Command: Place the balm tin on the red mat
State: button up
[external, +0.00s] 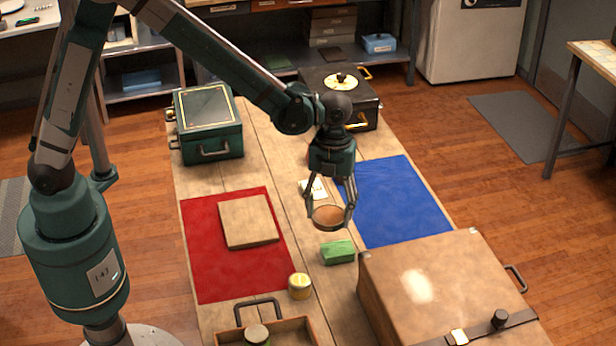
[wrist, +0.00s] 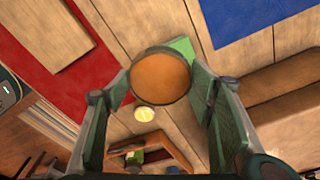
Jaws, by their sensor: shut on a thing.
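The balm tin (external: 328,217), a round, shallow thing with a brown top and dark rim, is held between the fingers of my gripper (external: 331,212). In the wrist view the tin (wrist: 160,78) sits between the two green fingers, which touch its sides. It appears to be above the table, between the two mats. The red mat (external: 205,271) lies flat at the left of the table, left of my gripper. A wooden board (external: 249,221) lies on its upper right part. The mat's lower left part is bare. The red mat also shows at upper left in the wrist view (wrist: 68,74).
A green block (external: 338,252) and a yellow-topped jar (external: 300,286) stand between the mats. A blue mat (external: 398,200) lies at right. A large brown case (external: 440,285), an open wooden tray (external: 290,333), a green box (external: 208,124) and a dark case (external: 355,92) surround them.

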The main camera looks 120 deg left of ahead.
jog(key=b, duration=0.1)
send_over(244, 276)
jog(key=f, duration=0.2)
jog(key=shift+s+a+r+n, duration=0.15)
jog(key=shift+a+n, duration=0.05)
jog(key=shift+n, duration=0.2)
jog(key=shift+f+b, duration=0.7)
jog(key=shift+f, duration=2.25)
jog(key=shift+f+b, duration=0.45)
jog(key=shift+f, duration=1.65)
jog(key=shift+f, duration=0.1)
